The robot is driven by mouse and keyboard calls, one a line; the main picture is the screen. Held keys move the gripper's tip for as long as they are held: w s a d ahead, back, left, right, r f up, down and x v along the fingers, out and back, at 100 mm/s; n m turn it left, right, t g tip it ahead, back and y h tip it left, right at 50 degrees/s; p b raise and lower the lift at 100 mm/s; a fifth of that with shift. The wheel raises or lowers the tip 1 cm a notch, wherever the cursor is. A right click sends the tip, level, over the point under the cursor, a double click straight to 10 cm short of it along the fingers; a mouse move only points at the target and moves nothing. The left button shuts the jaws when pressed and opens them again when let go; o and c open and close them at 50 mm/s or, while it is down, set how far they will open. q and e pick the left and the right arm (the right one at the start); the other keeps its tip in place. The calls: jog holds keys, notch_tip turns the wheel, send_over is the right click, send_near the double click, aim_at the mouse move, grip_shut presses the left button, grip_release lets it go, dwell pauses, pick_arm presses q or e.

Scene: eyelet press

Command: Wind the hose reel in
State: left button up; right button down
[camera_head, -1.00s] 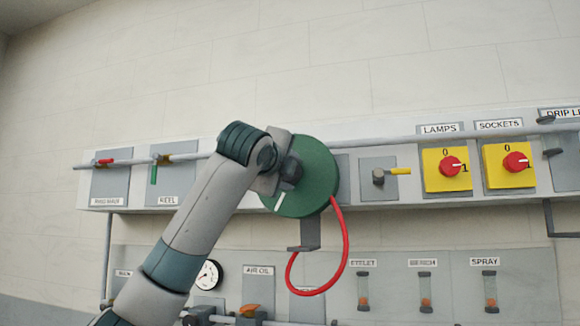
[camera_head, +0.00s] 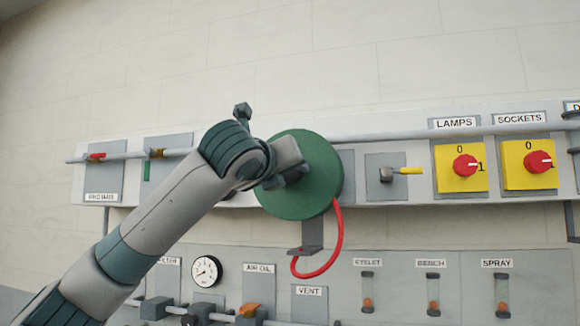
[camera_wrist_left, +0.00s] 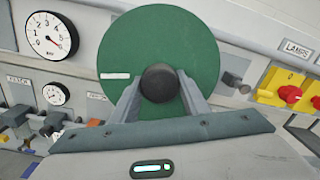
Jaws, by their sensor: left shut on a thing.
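The hose reel is a green disc (camera_head: 308,195) on the wall panel, and it also fills the upper middle of the left wrist view (camera_wrist_left: 190,45). A red hose (camera_head: 339,240) hangs from its lower right and curves down to a grey bracket (camera_head: 308,237). My left gripper (camera_head: 284,176) is at the face of the reel. In the left wrist view its two fingers are shut on a dark round knob (camera_wrist_left: 160,83) standing out from the reel. A white mark (camera_wrist_left: 115,76) lies on the disc left of the knob. My right gripper is not in view.
Right of the reel are a yellow-handled valve (camera_head: 388,174) and yellow switch boxes with red knobs, LAMPS (camera_head: 461,168) and SOCKETS (camera_head: 528,164). A pipe (camera_head: 400,134) runs along the panel. Below are a gauge (camera_head: 206,270), valves and flow tubes (camera_head: 367,292).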

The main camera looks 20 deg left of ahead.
pick_arm(q)
jog(key=shift+f+m, duration=0.15)
jog(key=shift+m, duration=0.35)
jog(key=o, duration=1.5)
